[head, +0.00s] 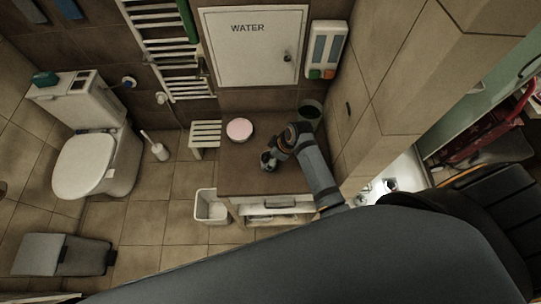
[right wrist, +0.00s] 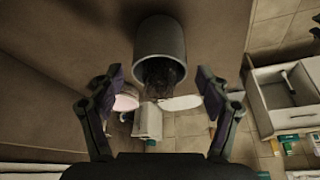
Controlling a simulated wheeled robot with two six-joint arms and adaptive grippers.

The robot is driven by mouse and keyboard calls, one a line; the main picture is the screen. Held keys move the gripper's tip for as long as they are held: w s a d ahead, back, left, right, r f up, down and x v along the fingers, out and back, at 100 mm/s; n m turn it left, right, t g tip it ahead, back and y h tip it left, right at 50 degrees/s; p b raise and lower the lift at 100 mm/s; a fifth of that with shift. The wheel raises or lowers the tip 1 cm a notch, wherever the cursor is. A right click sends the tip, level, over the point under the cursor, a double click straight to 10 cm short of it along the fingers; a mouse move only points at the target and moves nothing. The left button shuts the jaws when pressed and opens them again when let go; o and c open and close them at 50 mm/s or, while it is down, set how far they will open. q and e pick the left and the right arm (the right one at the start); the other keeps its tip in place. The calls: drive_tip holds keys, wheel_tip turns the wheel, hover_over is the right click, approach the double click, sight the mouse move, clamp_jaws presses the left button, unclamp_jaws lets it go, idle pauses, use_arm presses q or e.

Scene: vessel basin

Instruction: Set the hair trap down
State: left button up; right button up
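The hair trap (right wrist: 160,42) is a grey cylinder with dark hair in its open end. In the right wrist view it is beyond and between the fingertips of my right gripper (right wrist: 160,85). The fingers are spread wide, with clear gaps to it on both sides. It is against the brown counter top (head: 235,182), seemingly resting there, though the contact is not clear. In the head view my right gripper (head: 268,161) is low over the middle of the counter, and the trap cannot be made out clearly. My left gripper is not in view.
A pink round thing (head: 239,129) lies on the counter, left of the gripper. A dark container (head: 310,110) is at the back right corner. A white stool (head: 206,134) and a white bin (head: 211,207) stand left of the counter. The counter's front left is clear.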

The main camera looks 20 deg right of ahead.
drive_tip(key=shift+r, duration=0.15)
drive_tip(key=shift+d+r, duration=0.15)
drive_tip(key=shift+r, duration=0.1)
drive_tip(key=b+v, duration=0.3)
drive_tip(key=v, duration=0.8)
drive_tip(key=shift+r, duration=0.25)
